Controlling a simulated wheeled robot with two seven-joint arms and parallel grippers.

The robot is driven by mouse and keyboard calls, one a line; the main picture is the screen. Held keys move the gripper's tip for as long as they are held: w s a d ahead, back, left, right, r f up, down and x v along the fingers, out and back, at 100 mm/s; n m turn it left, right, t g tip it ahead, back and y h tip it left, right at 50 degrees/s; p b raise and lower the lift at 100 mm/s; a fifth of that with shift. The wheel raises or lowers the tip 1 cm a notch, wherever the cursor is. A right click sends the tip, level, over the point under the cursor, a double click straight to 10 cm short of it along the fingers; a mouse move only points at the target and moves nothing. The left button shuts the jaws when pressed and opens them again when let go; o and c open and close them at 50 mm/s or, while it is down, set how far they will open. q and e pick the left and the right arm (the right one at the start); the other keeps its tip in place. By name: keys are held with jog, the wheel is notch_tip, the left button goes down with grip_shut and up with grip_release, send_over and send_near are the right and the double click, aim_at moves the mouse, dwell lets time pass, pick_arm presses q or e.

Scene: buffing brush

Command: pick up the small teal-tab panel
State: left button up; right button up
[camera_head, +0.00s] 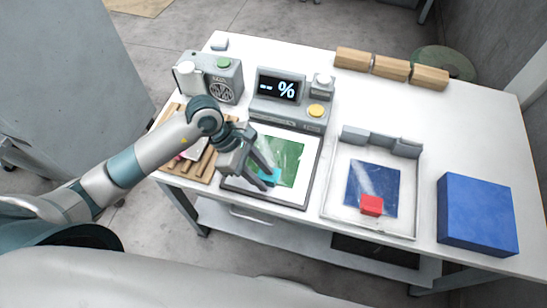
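A green, glossy panel (290,152) lies on the white, dark-rimmed tray (306,191) at the middle front of the table. A small teal tab (275,176) shows at its near left edge, partly hidden by my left gripper. My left gripper (268,178) reaches in from the left over this tray. Its two dark fingers are spread apart, with their tips close to the teal tab. Whether they touch the tab cannot be told. My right gripper is not in view.
A wooden slotted rack (203,166) stands left of the tray.

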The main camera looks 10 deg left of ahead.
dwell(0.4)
pick_arm(q)
grip_shut()
jog(key=shift+r, duration=0.1)
jog(key=shift+r+b, duration=0.4)
notch_tip(320, 180, up, 3)
jog(key=shift+s+r+b, duration=0.1)
jog(key=shift+b, duration=0.65)
jog(key=s+d+r+p, duration=0.1)
jog(key=s+r+p, duration=0.1)
jog(key=s, duration=0.3)
jog(key=s+d+r+p, duration=0.2)
jog(key=s+r+p, duration=0.1)
jog(key=s+r, duration=0.2)
jog(key=shift+s+d, duration=0.3)
jog(key=shift+s, duration=0.15)
